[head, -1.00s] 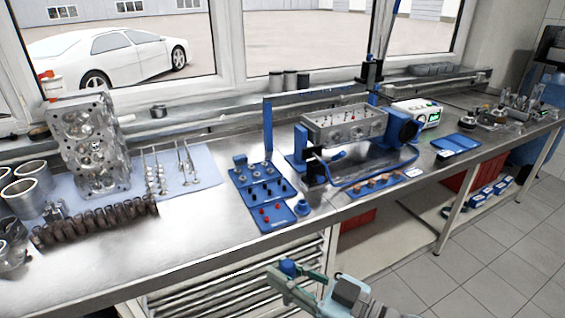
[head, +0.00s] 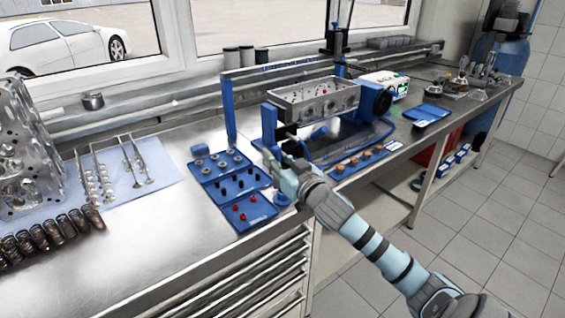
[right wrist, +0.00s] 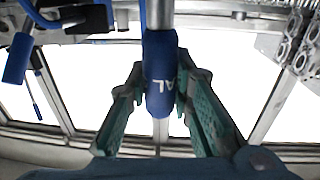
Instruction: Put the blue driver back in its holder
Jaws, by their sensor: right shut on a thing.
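My right gripper (head: 284,160) is over the workbench, between the blue parts trays and the engine stand. In the right wrist view its green jaws (right wrist: 160,95) are shut on the blue driver (right wrist: 160,75). The driver has a blue handle with white letters and a metal shaft. In the head view I cannot make the driver out clearly at the gripper. A small round blue holder (head: 283,199) stands on the bench just below the gripper, beside the trays. I cannot tell whether the driver touches it. My left gripper is out of view.
Blue trays (head: 261,213) with small parts lie left of the gripper. The engine block (head: 300,104) sits on a blue stand behind it. A blue tray with copper-coloured parts (head: 345,171) is to the right. Valves (head: 132,160) lie on a cloth at left.

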